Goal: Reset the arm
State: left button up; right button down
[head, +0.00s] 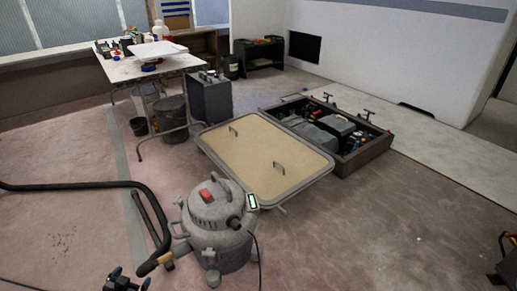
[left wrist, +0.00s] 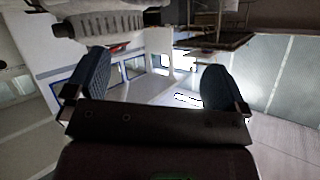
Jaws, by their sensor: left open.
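My left gripper (head: 126,281) shows at the bottom edge of the head view, left of the grey shop vacuum and partly cut off by the frame. In the left wrist view, its two dark blue finger pads (left wrist: 155,88) stand wide apart with nothing between them. The wrist view looks out at a tilted room with white walls and bright windows. My right gripper is not clearly seen in the head view.
A grey vacuum (head: 219,226) stands close in front, its black hose (head: 75,186) curving left near my left gripper. Behind it lie a beige hatch panel (head: 255,158) and an open equipment bay (head: 350,160). A cluttered table (head: 140,70) stands back left. Floor at right is mostly clear.

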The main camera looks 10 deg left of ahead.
pick_arm(q)
jog(key=a+r+m, duration=0.1)
jog(key=a+r, duration=0.3)
jog(key=a, duration=0.2)
jog(key=s+d+r+m+g+h, duration=0.2)
jog(key=s+d+r+m, duration=0.1)
jog(key=s+d, duration=0.9)
jog(key=s+d+r+m+g+h, duration=0.1)
jog(key=s+d+r+m+g, duration=0.1)
jog(key=s+d+r, duration=0.9)
jog(key=d+f+n+t, duration=0.1)
jog(key=d+f+n, duration=0.1)
jog(key=d+n, duration=0.5)
notch_tip(320, 180, up, 8)
jog(key=w+m+t+p, duration=0.1)
jog(key=p, duration=0.7)
jog(key=shift+d+y+p, duration=0.2)
jog(key=shift+y+p, duration=0.15)
jog(key=shift+y, duration=0.05)
pick_arm(e)
notch_tip(320, 180, up, 7)
jog(key=shift+s+t, duration=0.2)
jog(key=shift+t, duration=0.2)
